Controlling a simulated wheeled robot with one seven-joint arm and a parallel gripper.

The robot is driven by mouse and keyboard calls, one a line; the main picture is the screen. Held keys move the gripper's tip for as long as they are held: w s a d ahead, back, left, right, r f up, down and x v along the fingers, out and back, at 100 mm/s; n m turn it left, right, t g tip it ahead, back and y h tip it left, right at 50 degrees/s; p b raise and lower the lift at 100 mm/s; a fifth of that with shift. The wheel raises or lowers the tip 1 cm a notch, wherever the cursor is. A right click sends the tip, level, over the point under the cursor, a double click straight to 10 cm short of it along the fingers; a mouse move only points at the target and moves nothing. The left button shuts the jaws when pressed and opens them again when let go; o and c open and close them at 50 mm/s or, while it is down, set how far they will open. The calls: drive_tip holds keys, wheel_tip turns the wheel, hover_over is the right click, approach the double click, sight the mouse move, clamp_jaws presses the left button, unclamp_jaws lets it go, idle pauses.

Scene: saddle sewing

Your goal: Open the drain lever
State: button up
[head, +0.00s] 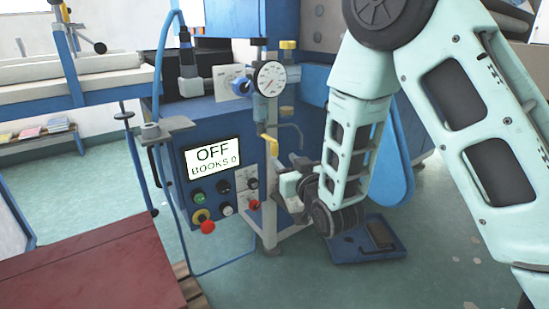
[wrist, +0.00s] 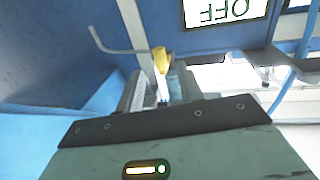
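The drain lever (head: 268,143) is a small yellow handle below the round gauge, on the front of the blue machine. In the wrist view the yellow lever (wrist: 160,60) shows near the middle, in line with the gap between my fingers. My gripper (head: 290,182) is below the lever and a little to its right in the head view. In the wrist view my gripper (wrist: 162,88) has its fingers apart, with the lever at or just beyond their tips. I cannot tell whether they touch it.
A bent pipe (head: 292,127) comes out beside the lever. The gauge (head: 269,78) is above it. A control panel with an OFF screen (head: 212,157) and several knobs is to the left. A blue tray (head: 370,243) lies on the floor below my wrist. A red-topped table (head: 95,275) is at front left.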

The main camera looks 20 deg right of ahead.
sight(276, 152)
drive_tip(key=w, duration=0.5)
drive_tip(key=w+a+b, duration=0.1)
drive_tip(key=w, duration=0.1)
drive_tip(key=shift+w, duration=0.2)
drive_tip(key=shift+d, duration=0.1)
clamp_jaws()
